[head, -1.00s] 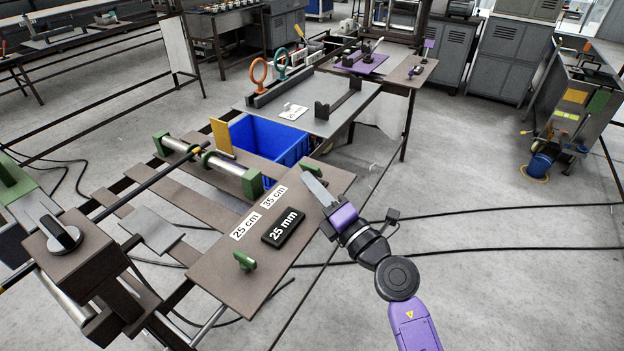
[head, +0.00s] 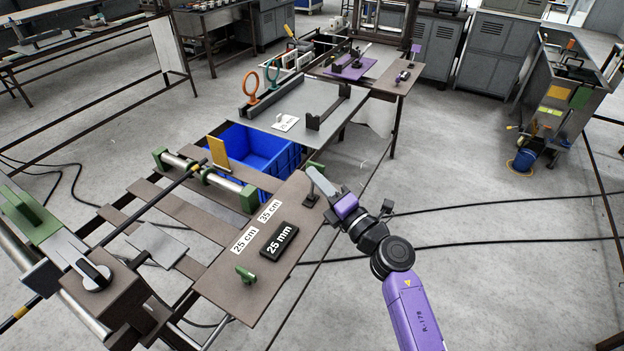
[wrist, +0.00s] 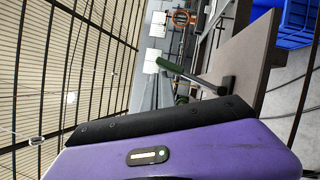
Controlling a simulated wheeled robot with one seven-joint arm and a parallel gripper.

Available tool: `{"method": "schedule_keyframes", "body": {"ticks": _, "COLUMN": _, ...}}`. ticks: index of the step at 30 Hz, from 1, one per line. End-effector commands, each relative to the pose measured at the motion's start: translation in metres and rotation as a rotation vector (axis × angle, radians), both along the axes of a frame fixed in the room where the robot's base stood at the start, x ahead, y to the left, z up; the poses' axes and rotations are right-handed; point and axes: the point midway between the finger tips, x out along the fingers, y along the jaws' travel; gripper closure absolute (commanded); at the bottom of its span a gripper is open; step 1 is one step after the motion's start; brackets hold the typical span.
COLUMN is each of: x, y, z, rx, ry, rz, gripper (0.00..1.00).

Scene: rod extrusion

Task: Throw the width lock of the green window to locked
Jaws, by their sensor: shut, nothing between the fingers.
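A brown board (head: 235,285) carries the labels 25 cm and 35 cm and a black 25 mm plate (head: 279,240). A lever with a green grip (wrist: 190,75) and a metal rod rises from a dark foot on the board, in the wrist view. In the head view its green grip (head: 316,168) shows at the board's far right corner, partly behind my gripper. My purple gripper (head: 318,178) is shut and empty, close beside this lever; I cannot tell whether it touches. A second green knob (head: 245,273) stands at the board's near edge. I cannot tell which one is the width lock or its setting.
Rollers with green end blocks (head: 248,198) and a yellow flag (head: 219,152) stand left of the board. A blue bin (head: 262,150) sits behind it. A grey table (head: 330,98) stands farther back. Cables cross the open floor on the right.

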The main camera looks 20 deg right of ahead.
Motion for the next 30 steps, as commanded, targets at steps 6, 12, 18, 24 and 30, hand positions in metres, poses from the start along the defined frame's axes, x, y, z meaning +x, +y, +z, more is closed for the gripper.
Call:
{"method": "schedule_keyframes", "body": {"ticks": 6, "x": 0.008, "y": -0.011, "z": 0.001, "rx": 0.0, "ry": 0.001, "rz": -0.001, "gripper": 1.0}}
{"method": "schedule_keyframes", "body": {"ticks": 12, "x": 0.012, "y": -0.017, "z": -0.001, "rx": 0.001, "ry": 0.001, "rz": 0.001, "gripper": 1.0}}
{"method": "schedule_keyframes", "body": {"ticks": 18, "x": 0.014, "y": -0.019, "z": -0.001, "rx": 0.0, "ry": 0.001, "rz": 0.002, "gripper": 1.0}}
{"method": "schedule_keyframes", "body": {"ticks": 24, "x": 0.015, "y": -0.02, "z": -0.002, "rx": 0.0, "ry": 0.001, "rz": 0.002, "gripper": 1.0}}
{"method": "schedule_keyframes", "body": {"ticks": 30, "x": 0.015, "y": -0.02, "z": -0.002, "rx": 0.0, "ry": 0.0, "rz": 0.001, "gripper": 1.0}}
